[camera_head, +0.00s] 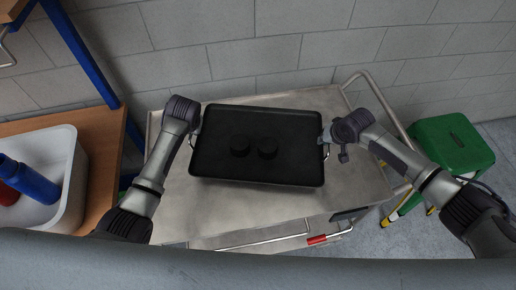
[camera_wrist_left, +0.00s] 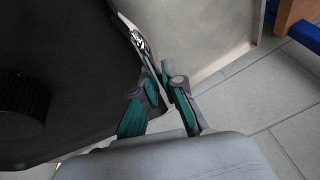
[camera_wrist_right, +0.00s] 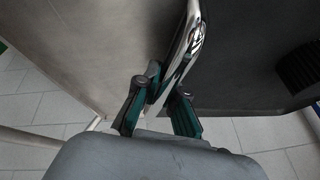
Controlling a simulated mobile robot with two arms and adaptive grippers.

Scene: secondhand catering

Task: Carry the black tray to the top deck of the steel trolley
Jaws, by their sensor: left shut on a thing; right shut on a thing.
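The black tray (camera_head: 258,172) is over the top deck of the steel trolley (camera_head: 330,205) in the head view. Whether it touches the deck I cannot tell. In the left wrist view my left gripper (camera_wrist_left: 160,92) is shut on the other chrome handle (camera_wrist_left: 140,45).
A wooden table (camera_head: 98,150) with a white bin (camera_head: 66,190) holding blue and red things stands at left. A green stool (camera_head: 452,143) stands right of the trolley. A grey block wall (camera_head: 290,50) is close behind. Trolley deck is bare around the tray.

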